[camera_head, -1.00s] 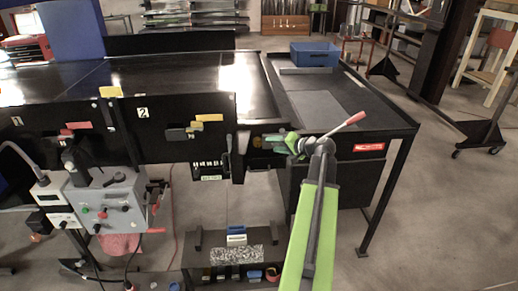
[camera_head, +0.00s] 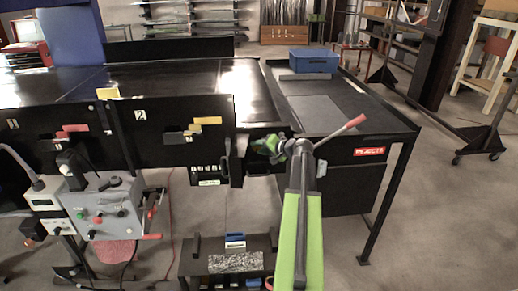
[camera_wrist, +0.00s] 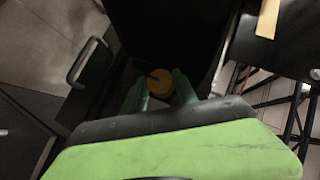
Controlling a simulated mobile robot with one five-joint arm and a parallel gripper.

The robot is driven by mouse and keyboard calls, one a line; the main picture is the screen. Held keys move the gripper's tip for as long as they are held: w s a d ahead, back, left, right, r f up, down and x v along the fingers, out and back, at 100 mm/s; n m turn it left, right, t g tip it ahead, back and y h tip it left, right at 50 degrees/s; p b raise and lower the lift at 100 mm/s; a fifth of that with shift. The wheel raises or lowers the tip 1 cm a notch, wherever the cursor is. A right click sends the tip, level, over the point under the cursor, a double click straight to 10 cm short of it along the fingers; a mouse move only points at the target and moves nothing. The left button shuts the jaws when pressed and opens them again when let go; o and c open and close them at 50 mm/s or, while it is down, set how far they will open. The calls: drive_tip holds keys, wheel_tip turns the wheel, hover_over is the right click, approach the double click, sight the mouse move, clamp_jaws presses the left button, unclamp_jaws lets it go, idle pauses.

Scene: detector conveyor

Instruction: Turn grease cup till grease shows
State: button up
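A round yellow-orange cap with a dark mark on it, which looks like the grease cup (camera_wrist: 160,82), shows in the wrist view in a dark recess. My gripper (camera_wrist: 160,87) has its two green fingers apart, one on each side of the cap. I cannot tell whether the fingers touch it. In the head view my gripper (camera_head: 268,146) is at the dark front of the conveyor, left of the rejects label. There the cup is hidden behind the gripper. No grease can be made out.
A red-tipped lever (camera_head: 345,130) shows just right of my gripper. A red label (camera_head: 369,151) is on the reject table front. A blue bin (camera_head: 313,61) stands on that table. A grey control box (camera_head: 108,208) is at left, and a low black stand (camera_head: 232,262) is below.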

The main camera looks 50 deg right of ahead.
clamp_jaws()
drive_tip(key=shift+f+b, duration=0.15)
drive_tip(key=shift+b, duration=0.15)
drive_tip(key=shift+d+f+m+t+b, duration=0.15)
drive_tip(key=shift+m+t+b, duration=0.25)
drive_tip(key=shift+b, duration=0.4)
drive_tip(key=m+t+y+b, duration=0.1)
drive_tip(key=b, duration=0.2)
drive_tip(key=shift+f+t+b, duration=0.3)
drive_tip(key=shift+f, duration=0.05)
drive_tip(key=m+t+b, duration=0.2)
drive_tip(key=b, duration=0.3)
drive_tip(key=shift+m+t+y, duration=0.3)
drive_tip(key=shift+r+m+t+b, duration=0.1)
drive_tip(key=shift+m+t+b, duration=0.45)
drive_tip(key=shift+b, duration=0.7)
drive_tip(key=shift+r, duration=0.1)
